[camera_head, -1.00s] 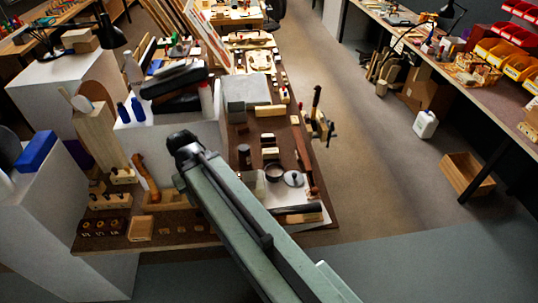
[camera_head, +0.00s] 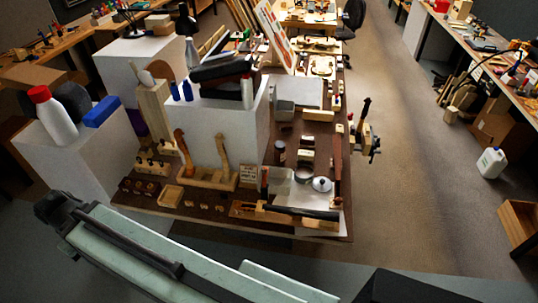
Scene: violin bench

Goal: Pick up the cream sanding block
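Several small pale blocks lie on the dark brown bench (camera_head: 190,209). One small cream block (camera_head: 306,155) sits in the middle of the bench, behind a dark ring (camera_head: 304,174). A longer cream block (camera_head: 313,115) lies farther back beside a grey box (camera_head: 285,110). I cannot tell for sure which one is the cream sanding block. My pale green arm runs across the bottom left, with a black joint at its left end, in front of and away from the bench. My gripper's fingers are not visible.
White pedestals (camera_head: 225,140) rise at the bench's left and back. A red-capped white bottle (camera_head: 52,113) stands on the left one. A vice (camera_head: 364,140) juts from the bench's right edge. The aisle floor (camera_head: 415,190) to the right is clear up to a wooden crate (camera_head: 517,222).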

